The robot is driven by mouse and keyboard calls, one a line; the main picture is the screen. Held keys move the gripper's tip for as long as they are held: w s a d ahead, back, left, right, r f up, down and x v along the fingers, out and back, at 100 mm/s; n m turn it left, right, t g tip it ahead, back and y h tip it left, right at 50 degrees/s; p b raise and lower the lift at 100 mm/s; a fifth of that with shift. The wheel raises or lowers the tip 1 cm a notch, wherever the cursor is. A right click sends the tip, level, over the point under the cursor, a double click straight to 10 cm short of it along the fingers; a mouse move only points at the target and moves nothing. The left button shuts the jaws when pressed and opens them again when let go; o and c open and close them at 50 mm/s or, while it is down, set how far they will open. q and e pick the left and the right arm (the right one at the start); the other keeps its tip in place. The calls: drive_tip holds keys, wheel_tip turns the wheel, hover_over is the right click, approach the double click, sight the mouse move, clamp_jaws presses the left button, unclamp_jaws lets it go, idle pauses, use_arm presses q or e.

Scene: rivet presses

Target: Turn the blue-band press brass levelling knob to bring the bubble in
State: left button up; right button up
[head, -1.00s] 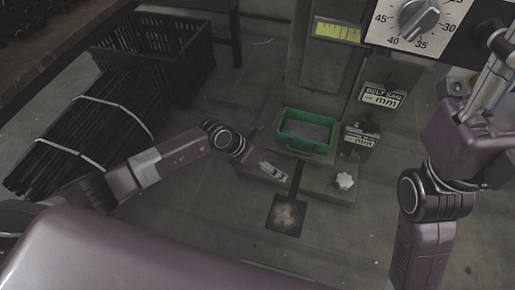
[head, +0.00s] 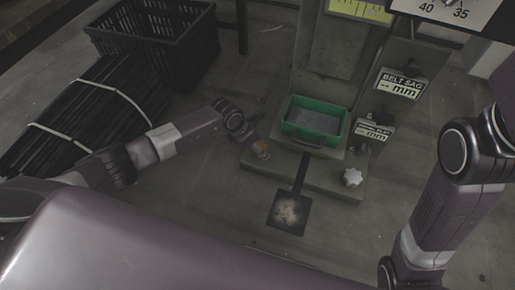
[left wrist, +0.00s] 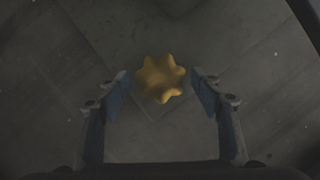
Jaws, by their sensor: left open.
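The brass levelling knob (left wrist: 160,78) is a star-shaped, gold-coloured knob in the left wrist view, between the fingertips of my left gripper (left wrist: 160,83). The fingers are open, one on each side, with a gap to the knob on both sides. In the head view my left gripper (head: 260,149) is at the left end of the press base (head: 328,177) and mostly covers the knob. No blue band or bubble can be made out. My right gripper is out of view; only my right arm shows.
A pale star-shaped knob (head: 352,177) sits at the right end of the base. A black crate (head: 150,55) and bundled black rods (head: 75,130) are at left.

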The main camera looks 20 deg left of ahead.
use_arm(q)
drive_tip(key=shift+d+f, duration=0.1)
drive_tip(key=shift+f, duration=0.05)
drive_tip(key=c, duration=1.2)
drive_tip(key=shift+o, duration=0.2)
drive_tip(key=shift+w+m, duration=0.1)
drive_tip(key=shift+m, duration=0.2)
